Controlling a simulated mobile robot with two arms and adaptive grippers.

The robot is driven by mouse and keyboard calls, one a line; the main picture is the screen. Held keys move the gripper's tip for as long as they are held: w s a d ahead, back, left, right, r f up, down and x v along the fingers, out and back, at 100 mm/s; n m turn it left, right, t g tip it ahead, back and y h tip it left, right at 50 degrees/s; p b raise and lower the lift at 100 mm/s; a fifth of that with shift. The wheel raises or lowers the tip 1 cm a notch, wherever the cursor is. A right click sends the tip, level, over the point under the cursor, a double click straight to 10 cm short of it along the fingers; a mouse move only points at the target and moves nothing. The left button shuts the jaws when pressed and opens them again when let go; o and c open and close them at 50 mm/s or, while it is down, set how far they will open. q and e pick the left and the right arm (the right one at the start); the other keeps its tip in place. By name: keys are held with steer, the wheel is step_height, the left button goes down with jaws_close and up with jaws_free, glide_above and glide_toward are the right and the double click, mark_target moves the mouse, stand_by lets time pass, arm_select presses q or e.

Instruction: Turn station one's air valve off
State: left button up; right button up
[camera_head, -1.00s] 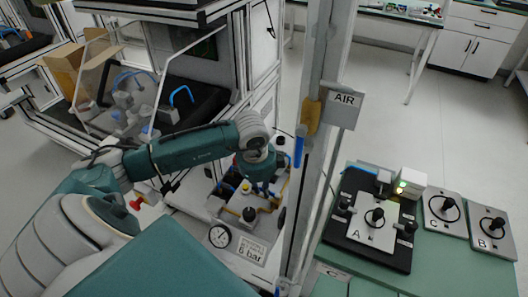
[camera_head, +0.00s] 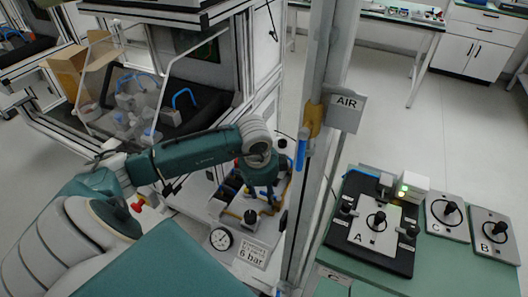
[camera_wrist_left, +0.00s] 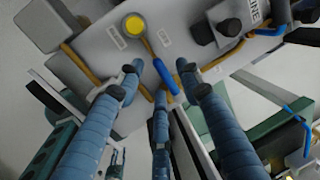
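A valve with a yellow round hub and a blue lever (camera_wrist_left: 163,76) sits on a grey panel (camera_wrist_left: 100,40) in the left wrist view. My left gripper (camera_wrist_left: 157,80) is open over it. Its blue fingers are spread, and the lever lies between the fingertips in that picture; I cannot tell whether they touch it. In the head view my left gripper (camera_head: 262,190) points down over the panel and hides this valve. Another blue lever (camera_head: 300,153) hangs on the post beside the AIR sign (camera_head: 346,104). My right gripper is not in view.
A pressure gauge (camera_head: 221,239) and a 6 bar label (camera_head: 252,253) are at the panel's front. The upright post (camera_head: 318,100) stands right of the gripper. A green table (camera_head: 430,262) with plates A, B and C is farther right. Yellow pipes (camera_wrist_left: 82,62) cross the panel.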

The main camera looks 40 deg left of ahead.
arm_select(q)
step_height(320, 180, up, 12)
steer(key=s, duration=0.2)
steer(key=shift+s+d, duration=0.15)
steer(key=shift+d, duration=0.15)
steer(key=shift+f, duration=0.15)
stand_by(0.4)
